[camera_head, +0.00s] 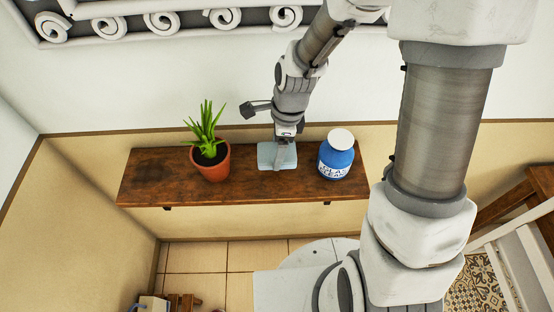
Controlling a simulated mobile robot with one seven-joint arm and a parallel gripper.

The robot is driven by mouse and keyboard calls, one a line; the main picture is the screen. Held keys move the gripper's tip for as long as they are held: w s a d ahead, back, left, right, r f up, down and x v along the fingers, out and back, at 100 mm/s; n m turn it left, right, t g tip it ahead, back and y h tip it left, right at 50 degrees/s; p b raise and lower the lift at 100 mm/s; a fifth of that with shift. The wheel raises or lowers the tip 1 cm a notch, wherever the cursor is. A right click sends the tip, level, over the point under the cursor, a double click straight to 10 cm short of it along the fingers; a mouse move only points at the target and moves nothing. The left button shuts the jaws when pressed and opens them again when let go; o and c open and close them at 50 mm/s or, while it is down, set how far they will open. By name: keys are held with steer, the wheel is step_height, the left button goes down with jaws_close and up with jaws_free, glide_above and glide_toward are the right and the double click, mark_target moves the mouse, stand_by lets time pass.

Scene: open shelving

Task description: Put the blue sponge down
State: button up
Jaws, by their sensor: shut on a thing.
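The blue sponge (266,155) is a pale blue block near the middle of the wooden shelf (150,181). My gripper (281,162) points down from above and is shut on the sponge, covering part of it. The sponge is at or just above the shelf top. I cannot tell whether it touches the wood.
A potted green plant in a terracotta pot (211,165) stands on the shelf to the left of the sponge. A blue jar with a white lid (337,156) stands close on its right. Bare shelf shows at the far left. The wall (180,90) rises behind.

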steer(key=shift+f, duration=2.25)
steer(key=o, duration=1.5)
steer(key=shift+f, duration=0.1)
steer(key=shift+c, duration=0.2)
steer(key=shift+f, duration=0.15)
step_height(320, 180, up, 17)
steer(key=d, duration=0.3)
step_height(320, 180, up, 8)
steer(key=n+t+h, duration=0.1)
steer(key=n+t, duration=0.2)
steer(key=n, duration=0.5)
glide_above(289, 151)
steer(key=s+d, duration=0.4)
steer(key=s+d+r+n+t, duration=0.2)
steer(key=s+d+r+n, duration=0.1)
steer(key=s+n, duration=0.5)
steer(key=shift+s+d+r+n+t+h, duration=0.15)
steer(key=shift+d+r+n+t+h, duration=0.2)
steer(key=shift+r+n, duration=0.6)
steer(key=shift+f+n, duration=0.25)
